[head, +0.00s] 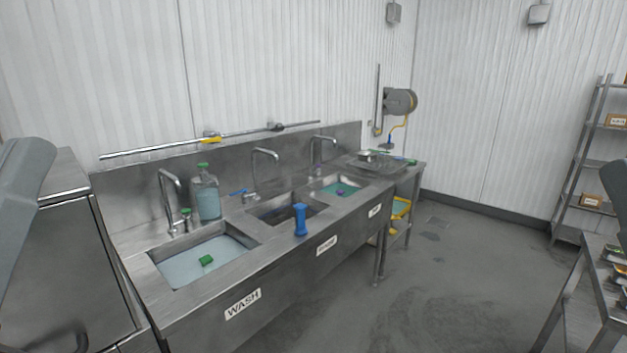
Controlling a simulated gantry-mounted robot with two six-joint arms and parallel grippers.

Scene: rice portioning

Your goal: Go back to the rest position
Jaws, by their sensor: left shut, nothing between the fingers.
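My left arm comes in along the left edge, in front of a steel cabinet. A grey link of my right arm shows at the right edge. My right gripper is out of view.
A steel sink bench (290,254) has several basins; the wash basin (203,262) holds water and a green block (206,260). A blue upright object (300,219) stands on the front rim. A soap jug (205,196) stands behind. A shelf rack (577,165) stands at right. The middle floor is clear.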

